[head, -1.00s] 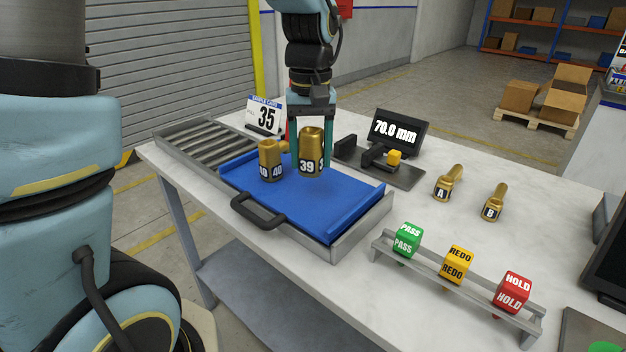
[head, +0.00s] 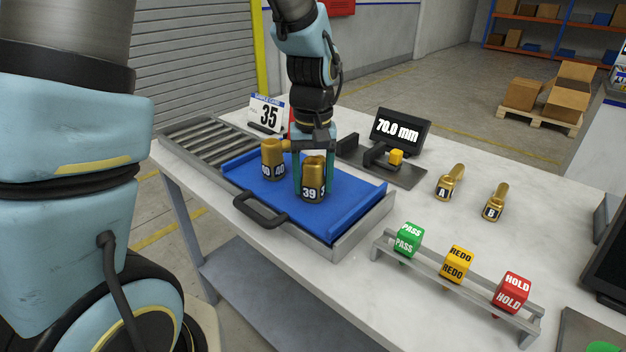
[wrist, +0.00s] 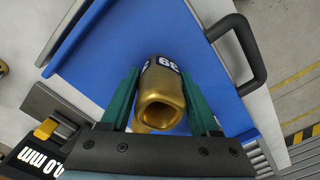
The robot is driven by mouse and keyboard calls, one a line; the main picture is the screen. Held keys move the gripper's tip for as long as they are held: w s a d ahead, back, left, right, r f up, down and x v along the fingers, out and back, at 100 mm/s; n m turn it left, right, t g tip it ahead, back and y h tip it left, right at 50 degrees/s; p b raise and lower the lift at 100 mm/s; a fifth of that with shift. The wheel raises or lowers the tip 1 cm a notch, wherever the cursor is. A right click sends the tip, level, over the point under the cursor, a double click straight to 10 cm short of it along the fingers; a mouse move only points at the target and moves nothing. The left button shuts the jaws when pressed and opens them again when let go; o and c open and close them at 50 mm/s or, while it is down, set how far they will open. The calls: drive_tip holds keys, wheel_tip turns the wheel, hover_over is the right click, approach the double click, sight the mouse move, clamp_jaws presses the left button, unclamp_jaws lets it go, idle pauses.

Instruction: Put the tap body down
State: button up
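The brass tap body (head: 313,180) marked 39 stands upright at the blue tray (head: 345,222), at or just above its surface; I cannot tell if it touches. My gripper (head: 314,180) points down with its green fingers either side of it. In the wrist view my gripper (wrist: 160,85) is shut on the tap body (wrist: 160,92), whose open top end faces the camera. A second brass tap body (head: 272,160), marked 40, stands on the tray just left of it, its side spout pointing right toward my gripper.
A black handle (head: 260,212) is at the tray's front. Rollers (head: 205,142) lie behind left, with a card reading 35 (head: 267,113). A gauge reading 70.0 mm (head: 398,131) stands behind right. Tap bodies A (head: 448,184) and B (head: 495,204) and a block rack (head: 455,285) are right.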

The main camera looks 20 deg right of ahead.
drive_tip(key=o, duration=0.4)
drive_tip(key=shift+r, duration=0.15)
wheel_tip(320, 180, up, 12)
drive_tip(key=b, duration=0.1)
drive_tip(key=a+f, duration=0.3)
drive_tip(key=a, duration=0.5)
drive_tip(key=w+a+f+n+t, duration=0.1)
drive_tip(key=a+f, duration=0.3)
drive_tip(key=a, duration=0.5)
drive_tip(key=a+f+n, duration=0.1)
drive_tip(key=a+f, duration=0.3)
drive_tip(key=a, duration=0.4)
drive_tip(key=shift+w+a+t, duration=0.15)
drive_tip(key=shift+t, duration=0.15)
